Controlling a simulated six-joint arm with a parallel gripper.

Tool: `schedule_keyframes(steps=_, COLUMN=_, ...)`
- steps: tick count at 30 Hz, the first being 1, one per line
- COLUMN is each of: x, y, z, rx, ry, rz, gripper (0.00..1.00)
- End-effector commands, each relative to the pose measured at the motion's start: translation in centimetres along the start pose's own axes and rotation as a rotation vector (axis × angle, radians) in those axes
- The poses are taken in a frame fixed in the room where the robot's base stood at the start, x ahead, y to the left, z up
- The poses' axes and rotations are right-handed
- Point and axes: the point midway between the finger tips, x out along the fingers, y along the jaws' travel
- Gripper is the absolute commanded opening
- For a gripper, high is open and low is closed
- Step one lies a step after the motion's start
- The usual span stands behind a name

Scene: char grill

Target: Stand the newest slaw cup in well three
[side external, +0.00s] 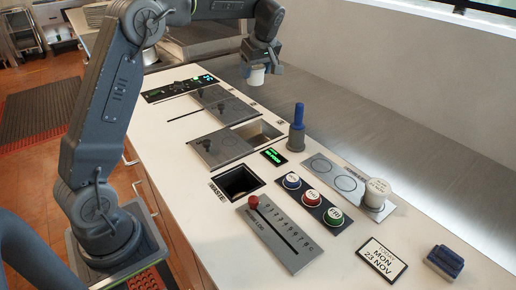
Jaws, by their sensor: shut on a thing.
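My gripper (263,64) is at the top middle, raised over the far part of the counter. It is shut on a white cup (257,77), which hangs below it, clear of the counter. Any writing on this cup is too small to read. A grey plate (333,172) with a row of round wells lies at the right of the counter. Two rings on it show bare. Another white lidded cup (377,191) with small print on top stands upright at its right end. The well numbers cannot be read.
A blue-handled tool (298,128) stands upright between my gripper and the plate. A square waste opening (239,183), a red-knobbed slider (254,202), coloured caps (312,196), a date card (381,260) reading MON 23 NOV and a blue block (444,260) are nearby.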

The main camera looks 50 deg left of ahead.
Motion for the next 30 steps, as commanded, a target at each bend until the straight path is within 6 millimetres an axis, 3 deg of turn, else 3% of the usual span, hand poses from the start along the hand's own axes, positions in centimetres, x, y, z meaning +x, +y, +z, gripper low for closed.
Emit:
schedule_keyframes(steps=2, x=0.6, y=-0.5, z=-1.3, rx=-0.042, ry=0.001, rz=-0.019, gripper=0.36)
schedule_keyframes(steps=15, x=9.4, y=-0.5, z=2.5, rx=-0.036, ry=0.0, rz=-0.021, gripper=0.36)
schedule_keyframes(steps=30, x=17.2, y=-0.4, z=5.8, rx=-0.037, ry=-0.001, rz=-0.018, gripper=0.36)
